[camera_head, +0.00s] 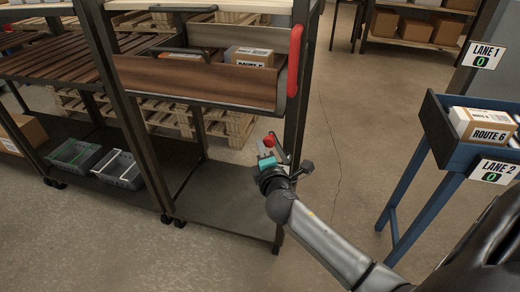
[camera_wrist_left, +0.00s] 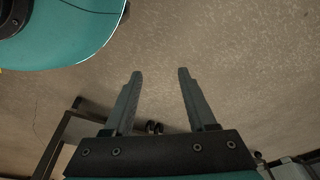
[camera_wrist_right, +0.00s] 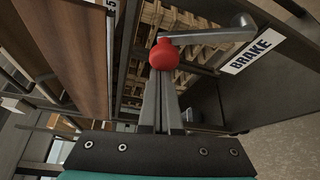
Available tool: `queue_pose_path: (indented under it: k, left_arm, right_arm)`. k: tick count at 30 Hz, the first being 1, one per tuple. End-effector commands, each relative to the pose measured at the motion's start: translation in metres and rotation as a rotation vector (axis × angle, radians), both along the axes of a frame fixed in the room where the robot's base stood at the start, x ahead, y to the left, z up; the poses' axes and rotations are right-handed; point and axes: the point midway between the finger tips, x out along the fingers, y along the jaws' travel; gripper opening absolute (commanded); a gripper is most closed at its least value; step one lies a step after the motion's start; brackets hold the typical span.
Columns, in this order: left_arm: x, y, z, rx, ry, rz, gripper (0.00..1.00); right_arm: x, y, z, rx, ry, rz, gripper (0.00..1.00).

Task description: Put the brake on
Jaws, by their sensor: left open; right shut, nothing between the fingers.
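The brake lever is a grey metal arm (camera_wrist_right: 218,36) with a red ball knob (camera_wrist_right: 163,55) at its end, beside a white BRAKE label (camera_wrist_right: 252,54) in the right wrist view. In the head view the red knob (camera_head: 269,141) shows at the rack's right front post. My right gripper (camera_wrist_right: 160,85) is shut and empty, its fingertips right at the knob; I cannot tell whether they touch. It also shows in the head view (camera_head: 266,152). My left gripper (camera_wrist_left: 157,75) is open and empty above bare floor, and is outside the head view.
The wheeled rack holds a wooden-fronted bin (camera_head: 200,82) and a red vertical handle (camera_head: 295,60). Grey totes (camera_head: 120,170) sit on the lower shelf at left. A blue stand (camera_head: 440,130) with a ROUTE 6 box (camera_head: 484,125) is at right. Open floor lies between.

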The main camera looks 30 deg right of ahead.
Motion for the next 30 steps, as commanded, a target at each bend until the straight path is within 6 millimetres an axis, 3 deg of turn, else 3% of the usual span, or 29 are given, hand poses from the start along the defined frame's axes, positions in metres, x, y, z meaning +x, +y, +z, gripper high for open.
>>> queue_pose_path:
  k: [8, 18, 30]
  left_arm:
    - [0.013, -0.01, 0.026, -0.015, -0.018, 0.003, 0.57]
    - [0.039, -0.014, 0.073, -0.026, -0.096, 0.005, 0.57]
    - [0.047, -0.014, 0.114, -0.033, -0.151, 0.007, 0.57]
  right_arm:
    - [-0.008, -0.007, 0.003, 0.071, -0.083, -0.003, 0.0]
    - [-0.022, -0.018, 0.01, 0.189, -0.222, -0.002, 0.0]
    - [-0.031, -0.027, 0.015, 0.271, -0.316, -0.001, 0.0]
